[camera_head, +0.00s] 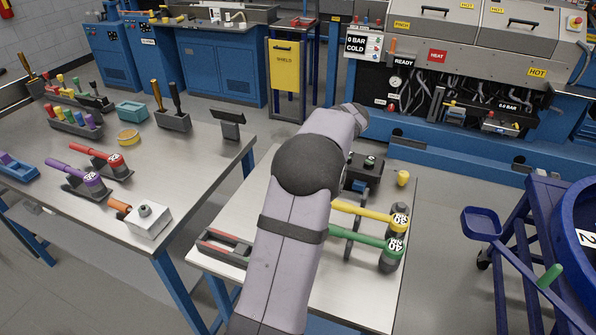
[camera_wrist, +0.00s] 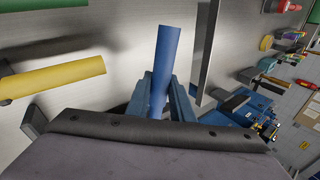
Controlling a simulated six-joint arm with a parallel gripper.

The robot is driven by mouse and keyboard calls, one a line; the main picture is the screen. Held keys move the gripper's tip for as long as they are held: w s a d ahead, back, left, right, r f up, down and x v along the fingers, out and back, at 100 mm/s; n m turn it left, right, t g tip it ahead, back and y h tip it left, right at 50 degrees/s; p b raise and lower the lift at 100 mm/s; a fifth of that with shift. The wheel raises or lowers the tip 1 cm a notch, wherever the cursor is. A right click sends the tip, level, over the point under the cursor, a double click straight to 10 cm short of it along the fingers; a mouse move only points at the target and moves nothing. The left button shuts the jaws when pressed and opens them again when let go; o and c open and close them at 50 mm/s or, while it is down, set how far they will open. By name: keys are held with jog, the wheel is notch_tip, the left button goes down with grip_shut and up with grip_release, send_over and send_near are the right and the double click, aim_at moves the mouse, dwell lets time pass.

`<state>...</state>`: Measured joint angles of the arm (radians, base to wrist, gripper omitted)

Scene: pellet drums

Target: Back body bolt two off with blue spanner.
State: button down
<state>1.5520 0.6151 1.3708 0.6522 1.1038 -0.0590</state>
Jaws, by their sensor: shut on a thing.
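The blue spanner shows as a blue handle (camera_wrist: 164,62) in the wrist view. It stands up in the picture between the two blue fingers of my gripper (camera_wrist: 163,92), which is shut on it. The far end of the spanner is hidden. In the head view my own arm covers the gripper and most of this spot. I cannot tell whether the spanner is clear of its stand. The body bolts cannot be made out; the machine (camera_head: 470,45) at the back right has an open bay with pipes and a "0 BAR" label.
A yellow spanner (camera_head: 365,212) and a green spanner (camera_head: 350,235) lie beside my arm on the near table (camera_head: 345,300). A red-edged tray (camera_head: 225,246) is at its left. A yellow piece (camera_head: 402,178) stands at the back. A blue drum stand (camera_head: 515,240) is at right.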

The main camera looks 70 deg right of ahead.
jog(key=shift+r+p, duration=0.95)
jog(key=shift+r, duration=0.35)
jog(key=shift+r+p, duration=2.1)
jog(key=shift+r, duration=0.4)
jog(key=shift+w, duration=0.1)
